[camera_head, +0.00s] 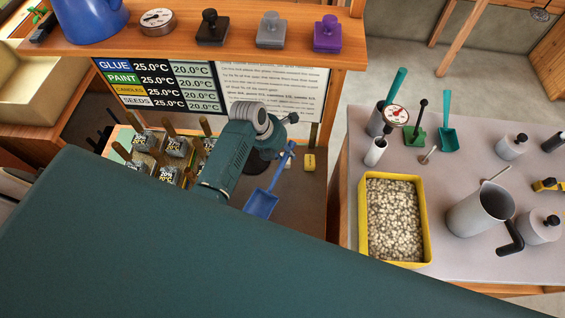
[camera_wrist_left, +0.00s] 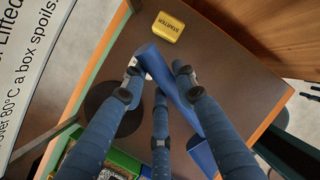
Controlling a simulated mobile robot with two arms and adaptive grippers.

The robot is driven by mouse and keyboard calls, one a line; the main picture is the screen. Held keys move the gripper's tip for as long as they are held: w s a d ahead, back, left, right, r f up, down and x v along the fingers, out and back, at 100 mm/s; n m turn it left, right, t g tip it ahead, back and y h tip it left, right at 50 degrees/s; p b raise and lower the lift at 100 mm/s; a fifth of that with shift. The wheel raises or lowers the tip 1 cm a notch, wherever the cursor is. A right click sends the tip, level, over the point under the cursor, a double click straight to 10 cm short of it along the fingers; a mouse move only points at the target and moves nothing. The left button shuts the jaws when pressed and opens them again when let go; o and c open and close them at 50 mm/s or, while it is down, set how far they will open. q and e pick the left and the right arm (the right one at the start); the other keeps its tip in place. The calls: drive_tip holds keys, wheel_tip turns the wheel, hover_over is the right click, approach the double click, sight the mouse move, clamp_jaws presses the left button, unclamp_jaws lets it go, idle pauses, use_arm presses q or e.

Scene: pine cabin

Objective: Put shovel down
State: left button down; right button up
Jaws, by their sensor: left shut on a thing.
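The blue shovel (camera_head: 261,204) hangs at a slant over the brown bench top, its scoop low and its handle running up to my left gripper (camera_head: 283,160). In the left wrist view the blue handle (camera_wrist_left: 172,82) lies between the fingers of my left gripper (camera_wrist_left: 160,80), which is shut on it. The scoop is partly hidden behind a finger there. I cannot tell whether the scoop touches the bench. My right gripper is not in view.
A yellow starter box (camera_head: 309,162) sits on the bench (camera_head: 300,208) near the shovel. Several labelled pots (camera_head: 176,147) stand left of my gripper. The right table (camera_head: 459,150) holds a yellow tray (camera_head: 427,232) of pale pellets, a grey jug (camera_head: 478,212) and a teal scoop (camera_head: 448,138).

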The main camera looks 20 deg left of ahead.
use_arm(q)
drive_tip(key=f, duration=0.4)
drive_tip(key=shift+w+a+f, duration=0.1)
drive_tip(key=shift+w+f, duration=0.2)
drive_tip(key=shift+f, duration=0.05)
drive_tip(key=shift+s+f, duration=0.1)
drive_tip(key=shift+f, duration=0.3)
drive_tip(key=c, duration=1.4)
unclamp_jaws()
drive_tip(key=shift+f, duration=0.1)
drive_tip(key=shift+o, duration=0.2)
drive_tip(key=v, duration=1.2)
drive_tip(key=shift+p, duration=0.35)
